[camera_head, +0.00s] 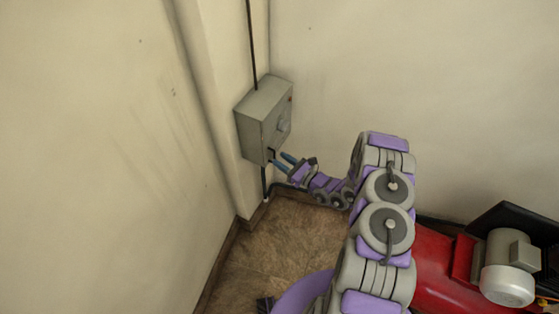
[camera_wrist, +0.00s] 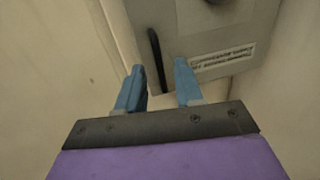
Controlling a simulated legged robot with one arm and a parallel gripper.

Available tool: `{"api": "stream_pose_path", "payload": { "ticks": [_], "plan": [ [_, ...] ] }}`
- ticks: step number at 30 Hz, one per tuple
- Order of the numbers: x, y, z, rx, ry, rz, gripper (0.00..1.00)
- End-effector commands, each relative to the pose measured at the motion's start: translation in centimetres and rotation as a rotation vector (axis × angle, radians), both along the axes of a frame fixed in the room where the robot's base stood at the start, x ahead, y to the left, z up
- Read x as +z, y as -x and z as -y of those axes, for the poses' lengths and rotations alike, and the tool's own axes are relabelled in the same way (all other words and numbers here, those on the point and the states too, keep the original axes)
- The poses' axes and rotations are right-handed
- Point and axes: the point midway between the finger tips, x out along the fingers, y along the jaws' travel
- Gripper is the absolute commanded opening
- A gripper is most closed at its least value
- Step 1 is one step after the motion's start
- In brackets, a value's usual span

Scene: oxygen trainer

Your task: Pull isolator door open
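The isolator is a grey metal box (camera_head: 262,120) mounted on the wall near the corner, with its door facing right. The door also shows in the wrist view (camera_wrist: 220,40), with a printed label (camera_wrist: 222,62) and part of a dark round knob at the top edge. A black handle (camera_wrist: 155,55) stands upright near the door's left edge. My gripper (camera_head: 281,161) is at the lower edge of the box. In the wrist view its two blue fingers (camera_wrist: 161,72) are spread, with a gap between them. The handle shows beyond that gap; I cannot tell whether it touches a finger.
A dark conduit (camera_head: 252,45) runs up from the box, and a cable runs below it to the floor. Walls meet close behind the box. A red machine with a grey motor (camera_head: 508,270) stands at the lower right. Brown floor (camera_head: 270,245) is clear below the box.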

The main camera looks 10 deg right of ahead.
Motion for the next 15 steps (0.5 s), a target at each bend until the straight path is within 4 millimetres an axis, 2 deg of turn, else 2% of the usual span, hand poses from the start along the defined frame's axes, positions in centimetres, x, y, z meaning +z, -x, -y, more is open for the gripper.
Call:
{"api": "stream_pose_path", "payload": {
  "ticks": [6,15],
  "plan": [
    [0.04,-1.20,-0.97,-0.001,-0.001,0.001,0.36],
    [0.05,-1.29,-1.07,-0.001,-0.001,-0.001,0.35]
  ]
}}
